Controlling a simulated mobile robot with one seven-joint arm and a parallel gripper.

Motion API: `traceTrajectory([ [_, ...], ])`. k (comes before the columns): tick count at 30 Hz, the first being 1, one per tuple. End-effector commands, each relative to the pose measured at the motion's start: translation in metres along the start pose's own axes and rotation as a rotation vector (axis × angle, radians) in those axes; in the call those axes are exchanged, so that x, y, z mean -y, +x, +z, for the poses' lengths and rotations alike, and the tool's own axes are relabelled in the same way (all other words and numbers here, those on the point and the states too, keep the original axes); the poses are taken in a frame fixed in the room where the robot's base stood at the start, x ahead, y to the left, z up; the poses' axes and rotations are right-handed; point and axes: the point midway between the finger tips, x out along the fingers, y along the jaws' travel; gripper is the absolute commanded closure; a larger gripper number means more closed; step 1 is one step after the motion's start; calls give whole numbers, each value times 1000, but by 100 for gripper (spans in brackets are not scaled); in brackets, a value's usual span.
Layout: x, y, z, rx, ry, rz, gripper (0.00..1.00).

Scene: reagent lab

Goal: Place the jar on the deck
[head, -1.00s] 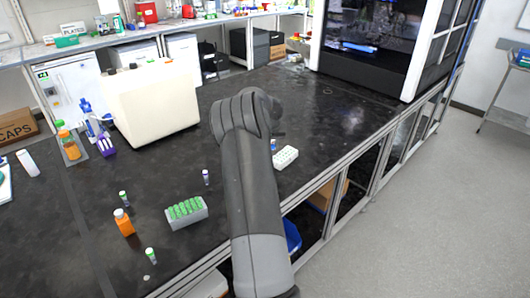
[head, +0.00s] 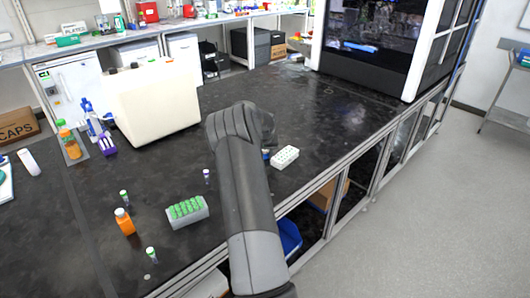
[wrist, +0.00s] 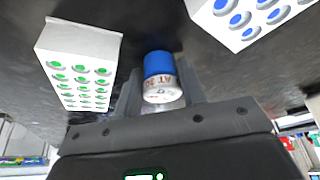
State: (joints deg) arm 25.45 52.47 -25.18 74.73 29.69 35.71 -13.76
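A small jar with a blue cap and a white printed label shows in the wrist view (wrist: 160,75), between the two grey fingers of my gripper (wrist: 160,92). The fingers flank it closely on both sides. In the head view the blue of the jar (head: 266,154) peeks out at the right of my arm, left of a white rack; my fingers are hidden there behind the arm. A large glass-fronted instrument (head: 368,45) stands at the back right of the black bench; its inside is dark and I cannot make out a deck clearly.
A white rack (head: 284,154) with blue-topped wells lies near the bench's right edge. A rack of green-capped vials (head: 187,213), an orange bottle (head: 124,222) and loose vials stand left. A cream-coloured machine (head: 155,104) stands behind. Bench before the instrument is clear.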

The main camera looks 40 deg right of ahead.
Motion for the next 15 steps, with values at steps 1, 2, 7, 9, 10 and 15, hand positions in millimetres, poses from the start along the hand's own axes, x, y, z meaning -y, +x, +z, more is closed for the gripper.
traceTrajectory([
  [1,0,0,0,1,0,0,59],
  [2,0,0,0,1,0,0,57],
  [7,0,0,0,1,0,0,43],
  [9,0,0,0,1,0,0,42],
  [10,0,0,0,1,0,0,42],
  [15,0,-1,0,1,0,0,42],
])
